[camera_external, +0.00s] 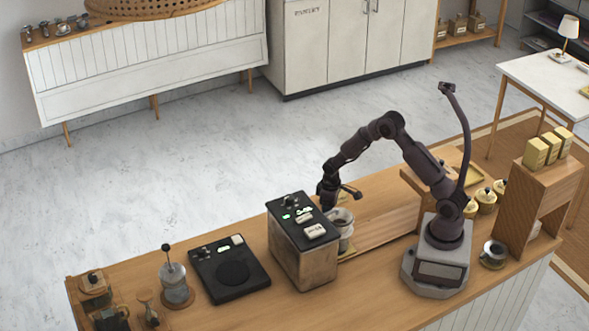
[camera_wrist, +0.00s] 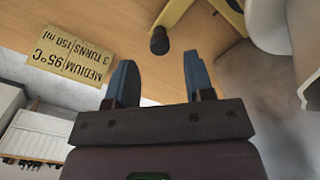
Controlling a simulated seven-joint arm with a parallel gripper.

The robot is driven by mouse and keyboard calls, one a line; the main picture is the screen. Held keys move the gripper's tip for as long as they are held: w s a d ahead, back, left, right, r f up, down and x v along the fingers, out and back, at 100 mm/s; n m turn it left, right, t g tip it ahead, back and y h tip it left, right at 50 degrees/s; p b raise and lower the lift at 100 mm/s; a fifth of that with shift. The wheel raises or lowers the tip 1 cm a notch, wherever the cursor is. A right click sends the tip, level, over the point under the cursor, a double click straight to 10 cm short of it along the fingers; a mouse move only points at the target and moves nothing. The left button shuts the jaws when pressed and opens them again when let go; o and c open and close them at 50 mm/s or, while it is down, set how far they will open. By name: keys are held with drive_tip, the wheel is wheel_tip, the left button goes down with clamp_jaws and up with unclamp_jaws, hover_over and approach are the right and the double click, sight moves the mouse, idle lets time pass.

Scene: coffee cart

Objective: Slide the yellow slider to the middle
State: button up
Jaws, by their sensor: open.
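A yellow bar with a dark round knob (camera_wrist: 180,16) shows at the top of the wrist view, just beyond my fingertips. It may be the yellow slider, but its track is not clear and I cannot tell its position along it. My gripper (camera_wrist: 160,78) is open, with a gap between its two blue-grey fingers and nothing between them. In the external view my gripper (camera_external: 328,203) is low beside the back right corner of the dark-topped machine (camera_external: 301,240). No slider can be made out clearly there.
A metal cup (camera_external: 342,228) stands tight against the machine's right side. A yellow label card (camera_wrist: 76,60) shows left of my fingers. A black scale-like plate (camera_external: 230,271) lies left of the machine. A wooden stand (camera_external: 541,195) is at the right. Counter front is fairly clear.

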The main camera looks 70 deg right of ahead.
drive_tip(key=shift+f, duration=2.8)
clamp_jaws()
